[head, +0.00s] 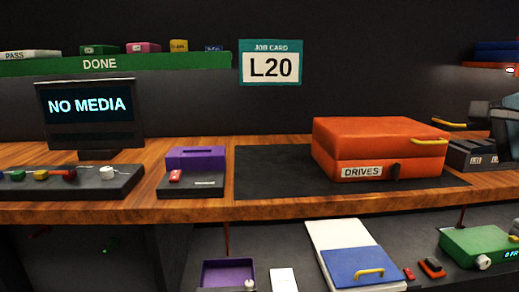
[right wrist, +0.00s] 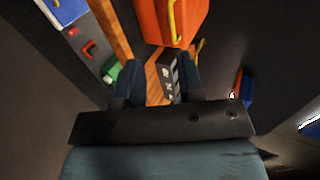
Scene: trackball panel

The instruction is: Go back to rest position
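My right gripper (head: 503,118) is at the far right edge of the head view, partly cut off, beside the orange DRIVES case (head: 345,148) and above the right end of the counter. In the right wrist view my right gripper (right wrist: 157,76) has its two dark fingers apart with nothing held between them. The counter edge and a dark labelled box (right wrist: 168,82) show beyond the gap. The orange case (right wrist: 165,15) is at the top of that view, apart from the fingers. My left gripper is in neither view.
The counter (head: 260,207) holds a dark mat (head: 270,175), a purple device (head: 194,160), a control panel (head: 70,182) and a NO MEDIA screen (head: 90,108). A lower shelf holds a blue-and-white folder (head: 345,240), a green device (head: 475,245) and a purple tray (head: 228,272).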

